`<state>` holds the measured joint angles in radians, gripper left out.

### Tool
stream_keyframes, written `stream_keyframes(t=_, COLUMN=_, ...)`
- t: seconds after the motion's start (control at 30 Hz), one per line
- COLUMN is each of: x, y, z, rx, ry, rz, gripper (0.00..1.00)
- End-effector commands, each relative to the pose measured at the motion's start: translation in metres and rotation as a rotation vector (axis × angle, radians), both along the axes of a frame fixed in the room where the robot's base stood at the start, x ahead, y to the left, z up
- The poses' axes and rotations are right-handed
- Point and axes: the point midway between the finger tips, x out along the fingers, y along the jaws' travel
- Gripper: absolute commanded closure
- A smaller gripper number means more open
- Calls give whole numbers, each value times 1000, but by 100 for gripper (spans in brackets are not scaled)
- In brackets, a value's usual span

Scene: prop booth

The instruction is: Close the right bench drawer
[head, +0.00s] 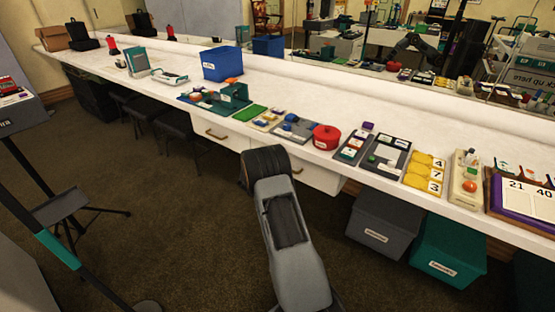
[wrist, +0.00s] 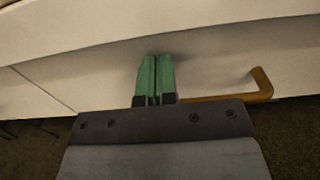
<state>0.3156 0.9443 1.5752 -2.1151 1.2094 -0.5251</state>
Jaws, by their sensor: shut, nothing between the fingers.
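The right bench drawer (head: 319,176) is a white front under the bench top, partly hidden by my arm in the head view. How far it stands out is hard to tell; no open inside shows. In the wrist view its white front (wrist: 215,70) fills the middle, with a brass-coloured bar handle (wrist: 262,86) right of my fingers. My gripper (wrist: 154,58) has two green fingers side by side, shut and empty, at the drawer front left of the handle's visible end. Whether they touch is unclear. My fingers are hidden in the head view.
The left drawer (head: 222,133) looks closed beside it. A grey bin (head: 384,222) and a teal bin (head: 447,250) stand below the bench at right. A red pot (head: 326,137) and several game boards lie on the bench top (head: 185,77).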

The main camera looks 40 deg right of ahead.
Motion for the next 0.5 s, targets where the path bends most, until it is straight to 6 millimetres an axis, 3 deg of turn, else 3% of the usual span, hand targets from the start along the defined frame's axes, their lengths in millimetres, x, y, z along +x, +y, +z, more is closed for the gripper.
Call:
stream_keyframes(t=0.17, x=-2, y=-1, z=7, rx=-8, ry=-9, rz=-6, gripper=100)
stream_keyframes(t=0.5, x=-17, y=63, z=5, rx=-6, ry=-2, rz=3, gripper=100)
